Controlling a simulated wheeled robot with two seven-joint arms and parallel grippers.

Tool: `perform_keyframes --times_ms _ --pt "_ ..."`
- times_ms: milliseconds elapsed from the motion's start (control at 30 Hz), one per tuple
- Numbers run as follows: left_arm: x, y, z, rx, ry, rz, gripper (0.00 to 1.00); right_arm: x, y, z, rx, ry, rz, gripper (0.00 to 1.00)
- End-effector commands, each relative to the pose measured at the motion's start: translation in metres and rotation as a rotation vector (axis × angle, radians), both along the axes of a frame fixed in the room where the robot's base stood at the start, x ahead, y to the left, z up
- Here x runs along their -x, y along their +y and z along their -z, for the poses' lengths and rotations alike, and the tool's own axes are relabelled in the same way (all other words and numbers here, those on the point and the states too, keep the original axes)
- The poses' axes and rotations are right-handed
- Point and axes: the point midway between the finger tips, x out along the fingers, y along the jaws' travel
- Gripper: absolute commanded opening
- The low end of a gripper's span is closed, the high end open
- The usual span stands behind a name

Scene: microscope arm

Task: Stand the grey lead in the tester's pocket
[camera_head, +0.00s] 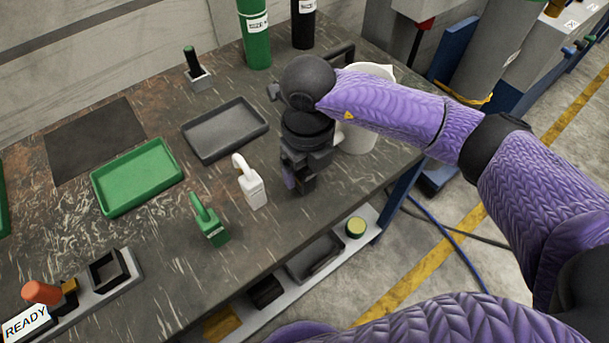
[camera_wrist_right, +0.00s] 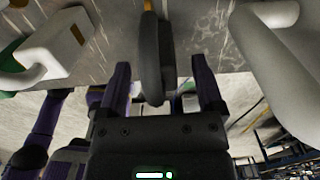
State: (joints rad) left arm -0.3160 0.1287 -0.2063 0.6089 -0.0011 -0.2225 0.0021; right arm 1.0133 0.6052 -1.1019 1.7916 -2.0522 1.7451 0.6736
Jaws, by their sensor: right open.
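A dark grey curved piece, which looks like the grey lead (camera_wrist_right: 150,62), shows between the two fingers of my right gripper (camera_wrist_right: 165,80) in the right wrist view. The fingers are open, with gaps on both sides of it. In the head view my right gripper (camera_head: 300,178) points down over the bench, right of the white lead, and hides most or all of the grey lead. The tester (camera_head: 92,292) is at the lower left, with a square black pocket (camera_head: 108,270), a READY sign and an orange knob. My left gripper is not in view.
A white lead (camera_head: 252,187) and a green lead (camera_head: 209,222) stand to the left of the gripper. A grey tray (camera_head: 225,131) and a green tray (camera_head: 137,178) lie behind them. A white round container (camera_head: 360,138) is close on the right.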

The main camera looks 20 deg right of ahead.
Motion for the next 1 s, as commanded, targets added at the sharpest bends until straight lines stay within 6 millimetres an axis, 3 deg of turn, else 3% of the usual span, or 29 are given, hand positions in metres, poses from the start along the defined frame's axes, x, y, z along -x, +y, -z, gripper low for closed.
perform_keyframes --times_ms 67,467,833,1000 --pt "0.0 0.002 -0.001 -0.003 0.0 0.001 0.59 0.0 0.0 -0.001 0.0 -0.001 0.0 0.83" --pt "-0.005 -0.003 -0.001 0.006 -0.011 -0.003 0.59 0.0 0.0 -0.001 -0.001 -0.001 -0.001 0.0" --pt "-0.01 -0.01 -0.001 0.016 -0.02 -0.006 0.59 0.0 0.0 -0.004 -0.002 -0.002 -0.001 0.0" --pt "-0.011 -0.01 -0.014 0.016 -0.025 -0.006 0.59 -0.001 0.001 -0.042 -0.002 -0.007 -0.001 0.0"
